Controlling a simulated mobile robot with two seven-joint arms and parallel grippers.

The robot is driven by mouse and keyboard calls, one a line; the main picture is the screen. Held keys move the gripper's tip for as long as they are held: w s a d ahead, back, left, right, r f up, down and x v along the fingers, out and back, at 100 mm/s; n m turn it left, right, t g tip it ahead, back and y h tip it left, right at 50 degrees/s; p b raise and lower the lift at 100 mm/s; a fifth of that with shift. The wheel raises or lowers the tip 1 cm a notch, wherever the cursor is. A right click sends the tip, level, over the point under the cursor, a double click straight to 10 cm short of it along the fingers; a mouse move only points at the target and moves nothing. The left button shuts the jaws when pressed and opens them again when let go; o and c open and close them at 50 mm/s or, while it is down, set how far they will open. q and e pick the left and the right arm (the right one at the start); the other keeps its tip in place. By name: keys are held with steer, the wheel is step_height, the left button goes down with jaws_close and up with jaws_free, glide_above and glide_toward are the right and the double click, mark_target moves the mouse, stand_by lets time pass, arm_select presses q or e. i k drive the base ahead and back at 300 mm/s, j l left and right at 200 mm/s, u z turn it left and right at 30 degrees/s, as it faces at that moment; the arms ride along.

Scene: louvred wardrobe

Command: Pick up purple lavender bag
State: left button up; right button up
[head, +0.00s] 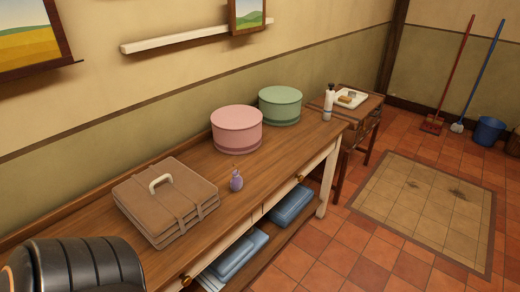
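The small purple lavender bag (236,181) stands on the wooden table top (205,232), close to its front edge. It is to the right of a brown strapped case and in front of a pink round box. Neither of my grippers shows in the head view. A dark ribbed rounded shape at the bottom left may be part of my own arm. Nothing is seen touching the bag.
The brown case (165,200), pink box (237,130) and green box (280,106) stand on the table. A white bottle (328,104) stands near its right end. Folded blue cloths (292,205) lie on the lower shelf. Bare table top lies around the bag's front and right.

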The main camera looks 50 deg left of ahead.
mark_target(236, 183)
steer(key=i, duration=1.45)
steer(key=i+u, duration=0.45)
steer(key=i+l+u, duration=0.15)
steer(key=u, duration=1.9)
